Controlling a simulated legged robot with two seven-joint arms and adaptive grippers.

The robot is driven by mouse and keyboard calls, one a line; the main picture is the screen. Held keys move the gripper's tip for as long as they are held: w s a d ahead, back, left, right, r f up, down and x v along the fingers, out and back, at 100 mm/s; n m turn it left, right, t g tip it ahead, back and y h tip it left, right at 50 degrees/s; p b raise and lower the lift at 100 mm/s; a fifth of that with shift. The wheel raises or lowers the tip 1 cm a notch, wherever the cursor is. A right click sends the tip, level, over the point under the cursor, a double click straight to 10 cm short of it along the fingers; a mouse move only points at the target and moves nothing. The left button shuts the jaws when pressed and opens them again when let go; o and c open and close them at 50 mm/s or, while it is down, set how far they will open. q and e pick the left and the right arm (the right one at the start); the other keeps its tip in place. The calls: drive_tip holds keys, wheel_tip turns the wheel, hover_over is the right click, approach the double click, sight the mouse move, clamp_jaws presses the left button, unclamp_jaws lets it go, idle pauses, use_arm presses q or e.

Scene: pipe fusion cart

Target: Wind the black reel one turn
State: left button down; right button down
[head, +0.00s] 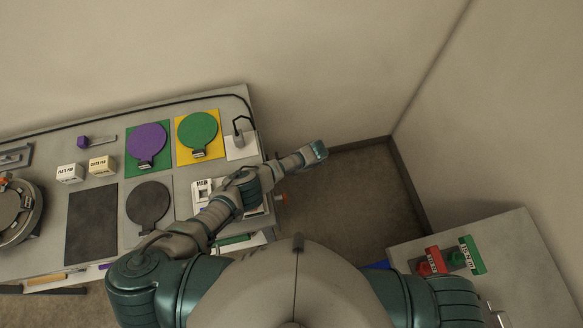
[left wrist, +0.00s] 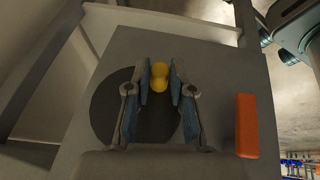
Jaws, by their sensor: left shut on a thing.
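The black reel (left wrist: 106,112) is a flat dark disc on a grey panel in the left wrist view. A yellow knob (left wrist: 160,72) stands out from it, near the disc's upper right edge. The two fingers of my left gripper (left wrist: 160,84) are on either side of the knob and shut on it. The fingers and palm cover part of the disc. In the head view my left arm reaches past the cart's right end; its fingers and the reel are hidden there. My right gripper is not in view.
An orange block (left wrist: 247,125) sits right of the reel. The cart top (head: 105,222) carries purple (head: 147,142) and green (head: 198,129) discs with handles, two small labelled boxes and a ring-shaped clamp (head: 14,212). A grey cabinet (head: 530,262) with red and green controls stands at right.

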use_arm(q)
drive_tip(key=shift+w+a+f+n+t+y, duration=0.1)
drive_tip(key=shift+f+n+t+y, duration=0.15)
drive_tip(key=shift+t, duration=0.6)
drive_tip(key=shift+w+a+f+n+t+y, duration=0.15)
drive_tip(key=shift+t+y, duration=0.2)
drive_tip(key=shift+t, duration=0.5)
drive_tip(key=shift+d, duration=0.1)
drive_tip(key=c, duration=1)
unclamp_jaws()
drive_tip(key=v, duration=1.2)
drive_tip(key=shift+f, duration=0.1)
